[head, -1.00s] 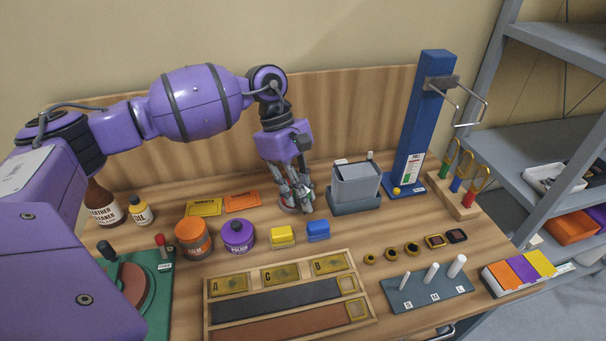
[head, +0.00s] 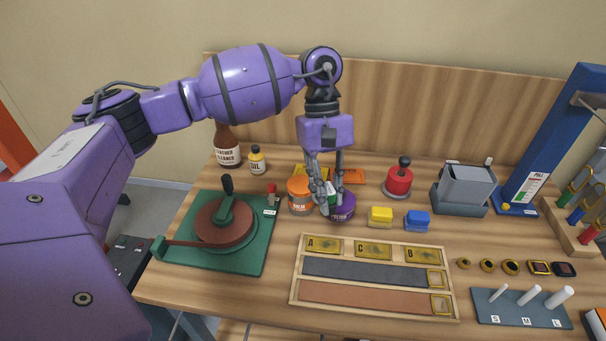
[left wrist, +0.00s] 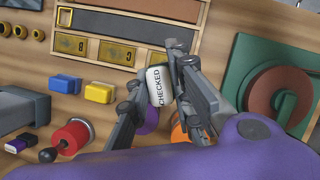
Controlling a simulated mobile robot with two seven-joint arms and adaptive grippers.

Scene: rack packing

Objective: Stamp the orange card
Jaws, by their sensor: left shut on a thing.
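My left gripper (head: 331,204) is shut on a whitish piece marked CHECKED (left wrist: 158,86), clear between the fingers in the left wrist view (left wrist: 156,68). In the head view it hangs in front of the purple jar and the orange jar; the held piece is mostly hidden there. The orange card (head: 355,177) lies flat at the back of the bench, right of and behind my fingers, partly covered by them. A yellow card (head: 298,169) lies to its left, also partly covered. My right gripper is not in view.
A purple jar (head: 344,208) and orange jar (head: 298,196) stand close to my fingers. A red body with a black knob (head: 399,181) stands right of the orange card. Yellow (head: 380,217) and blue (head: 417,220) blocks are in front. A wooden tray (head: 375,317) fills the near middle.

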